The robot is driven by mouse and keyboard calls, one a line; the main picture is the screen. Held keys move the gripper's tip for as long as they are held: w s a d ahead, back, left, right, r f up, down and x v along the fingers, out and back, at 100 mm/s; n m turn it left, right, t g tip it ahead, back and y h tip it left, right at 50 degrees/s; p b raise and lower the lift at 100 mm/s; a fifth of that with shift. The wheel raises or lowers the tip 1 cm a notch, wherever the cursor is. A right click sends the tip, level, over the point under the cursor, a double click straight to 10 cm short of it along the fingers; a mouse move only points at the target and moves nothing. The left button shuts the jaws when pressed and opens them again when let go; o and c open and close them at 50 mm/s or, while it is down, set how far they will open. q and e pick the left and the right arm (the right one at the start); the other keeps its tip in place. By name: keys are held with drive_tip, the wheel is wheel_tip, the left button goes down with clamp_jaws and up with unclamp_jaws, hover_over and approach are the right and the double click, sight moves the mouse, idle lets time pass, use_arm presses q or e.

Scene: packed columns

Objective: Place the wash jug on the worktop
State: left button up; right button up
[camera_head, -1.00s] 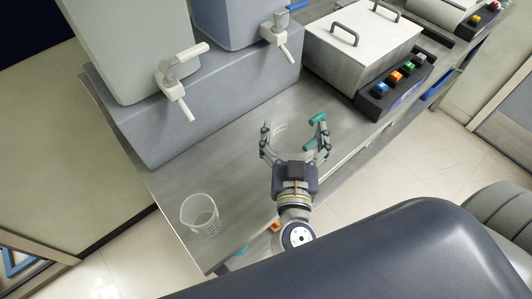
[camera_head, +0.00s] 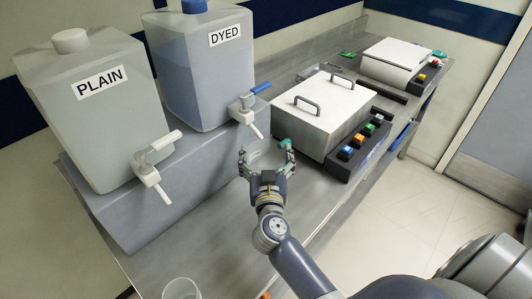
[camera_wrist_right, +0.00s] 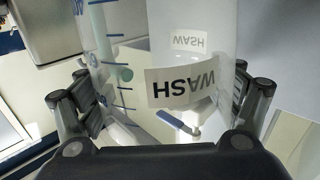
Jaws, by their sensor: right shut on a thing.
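In the head view my right gripper (camera_head: 265,152) is over the grey worktop (camera_head: 215,220), just in front of the DYED tank's tap. There the jug is faint and hard to make out. I cannot tell whether its base touches the worktop. My left gripper is not in view.
The PLAIN tank (camera_head: 95,115) and DYED tank (camera_head: 205,75) stand on a raised grey plinth (camera_head: 120,205), taps facing front. A white-lidded box (camera_head: 325,110) with coloured buttons is right of my gripper. A clear beaker (camera_head: 181,290) is at the near left.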

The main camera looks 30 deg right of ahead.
drive_tip(key=shift+x, duration=0.95)
drive_tip(key=shift+f+b, duration=0.35)
drive_tip(key=shift+f, duration=0.55)
drive_tip(key=shift+r, duration=0.1)
drive_tip(key=shift+s, duration=0.1)
drive_tip(key=o, duration=1.3)
drive_tip(key=b+v, duration=0.1)
drive_tip(key=v, duration=1.1)
